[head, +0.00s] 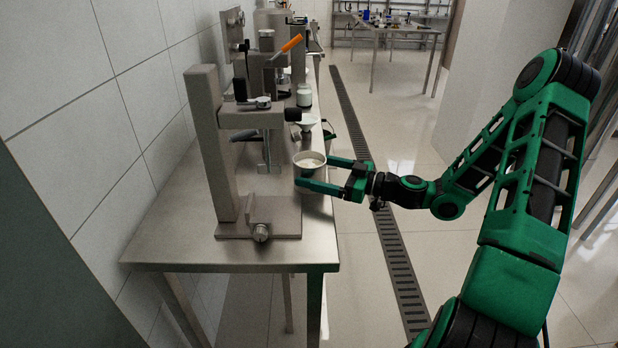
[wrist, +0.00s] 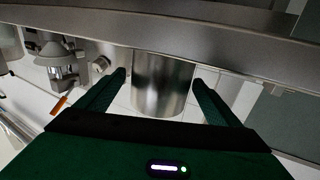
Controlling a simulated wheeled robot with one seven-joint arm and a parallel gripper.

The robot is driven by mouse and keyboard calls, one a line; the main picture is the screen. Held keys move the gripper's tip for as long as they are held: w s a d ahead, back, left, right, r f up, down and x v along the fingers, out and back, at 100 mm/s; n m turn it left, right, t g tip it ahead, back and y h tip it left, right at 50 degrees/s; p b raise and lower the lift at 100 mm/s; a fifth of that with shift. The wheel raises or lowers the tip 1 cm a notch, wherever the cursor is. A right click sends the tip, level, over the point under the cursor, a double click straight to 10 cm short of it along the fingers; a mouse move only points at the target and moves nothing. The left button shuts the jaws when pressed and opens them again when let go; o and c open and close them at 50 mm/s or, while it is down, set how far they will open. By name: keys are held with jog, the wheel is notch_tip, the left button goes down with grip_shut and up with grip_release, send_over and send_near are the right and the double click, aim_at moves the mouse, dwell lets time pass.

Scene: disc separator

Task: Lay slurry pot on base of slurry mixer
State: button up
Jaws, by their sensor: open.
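The slurry pot (head: 309,160) is a small metal cup with pale contents, upright just right of the slurry mixer. The grey slurry mixer (head: 216,140) stands on the steel table, with a stirrer shaft hanging over its base (head: 258,228). My gripper (head: 318,172) reaches in from the right, with one green finger on each side of the pot. In the wrist view the pot (wrist: 163,88) stands between the two open fingers, with visible gaps on both sides.
The steel table (head: 180,250) runs along the tiled left wall. Behind the mixer stand other machines, one with an orange handle (head: 291,43), and a white-topped jar (head: 304,95). The floor right of the table is open, with a drain grate (head: 400,265).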

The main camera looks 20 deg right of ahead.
aim_at(296, 166)
jog(key=shift+x, duration=2.85)
jog(key=shift+c, duration=0.6)
jog(key=c, duration=1.4)
